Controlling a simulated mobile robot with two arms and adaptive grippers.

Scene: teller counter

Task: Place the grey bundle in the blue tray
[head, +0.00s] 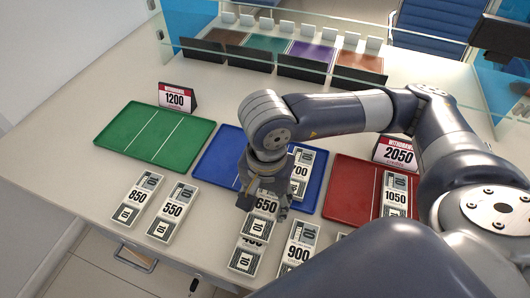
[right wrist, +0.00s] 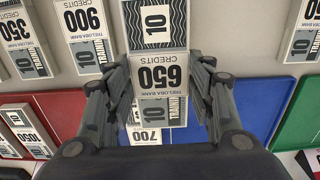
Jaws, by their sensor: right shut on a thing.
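My right gripper (head: 263,207) is shut on a grey-white bundle marked 650 (head: 265,202), just in front of the blue tray. In the right wrist view the 650 bundle (right wrist: 158,73) sits between the two fingers. The blue tray (head: 214,152) lies mid-counter, partly hidden by my right arm. A bundle marked 700 (head: 301,166) lies in its right part. Another bundle (head: 245,256), its number partly covered, lies in front of the gripper. I cannot tell whether the held bundle touches anything below. My left gripper is not in view.
A red tray (head: 347,184) holds a 1050 bundle (head: 394,196). Bundles 850 (head: 139,197), 550 (head: 172,211) and 900 (head: 299,248) lie near the front edge. A glass screen stands at the back.

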